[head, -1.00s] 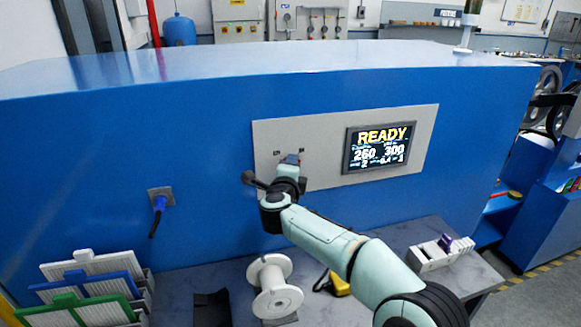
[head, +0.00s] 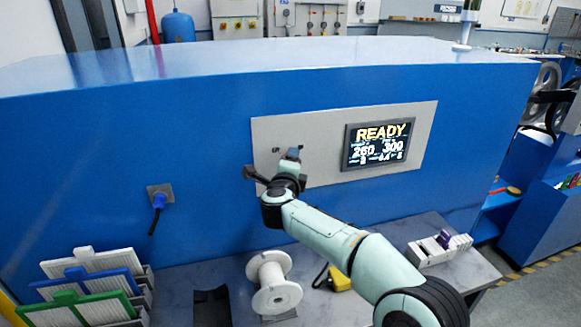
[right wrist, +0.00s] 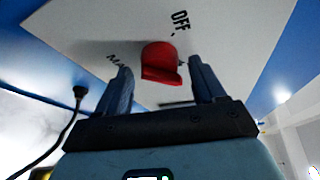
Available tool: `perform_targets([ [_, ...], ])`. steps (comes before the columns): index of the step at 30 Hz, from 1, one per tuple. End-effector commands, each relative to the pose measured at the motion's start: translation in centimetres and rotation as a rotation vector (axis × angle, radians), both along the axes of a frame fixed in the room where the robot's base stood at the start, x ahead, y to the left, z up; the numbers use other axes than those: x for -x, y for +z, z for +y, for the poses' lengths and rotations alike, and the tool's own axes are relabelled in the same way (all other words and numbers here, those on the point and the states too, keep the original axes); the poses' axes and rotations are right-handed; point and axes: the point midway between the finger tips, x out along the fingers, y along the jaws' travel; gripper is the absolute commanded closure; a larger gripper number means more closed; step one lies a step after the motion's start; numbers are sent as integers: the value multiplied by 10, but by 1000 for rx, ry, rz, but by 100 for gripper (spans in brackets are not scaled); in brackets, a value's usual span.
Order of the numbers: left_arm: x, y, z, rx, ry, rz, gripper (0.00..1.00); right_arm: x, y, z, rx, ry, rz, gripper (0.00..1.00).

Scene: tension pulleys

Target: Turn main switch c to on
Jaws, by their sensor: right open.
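The red switch knob (right wrist: 161,63) sits on a pale panel in the right wrist view. The word OFF is printed near it, and another label beginning "MA" is partly hidden by a finger. My right gripper (right wrist: 161,78) is open, with one finger on each side of the knob; whether they touch it I cannot tell. In the head view my right gripper (head: 272,166) is at the left part of the grey control panel (head: 325,130) and covers the knob. My left gripper is not in view.
A display (head: 378,145) reading READY is right of the gripper. A blue plug (head: 159,201) sits in the blue machine's face at left. Below, the bench holds a white spool (head: 273,285), coloured racks (head: 90,290), a yellow tool (head: 340,279) and a grey block (head: 438,249).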

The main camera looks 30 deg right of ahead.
Motion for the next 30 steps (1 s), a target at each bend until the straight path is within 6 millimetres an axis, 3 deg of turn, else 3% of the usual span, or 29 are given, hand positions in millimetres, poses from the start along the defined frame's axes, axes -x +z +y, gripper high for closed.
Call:
perform_targets([
  [7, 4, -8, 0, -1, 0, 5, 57, 16, 2, 12, 1, 4, -1, 31],
  [21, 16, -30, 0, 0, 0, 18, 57, 94, 17, 67, -1, 2, 0, 31],
  [30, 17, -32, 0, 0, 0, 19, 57, 108, 20, 77, 0, -1, 0, 31],
])
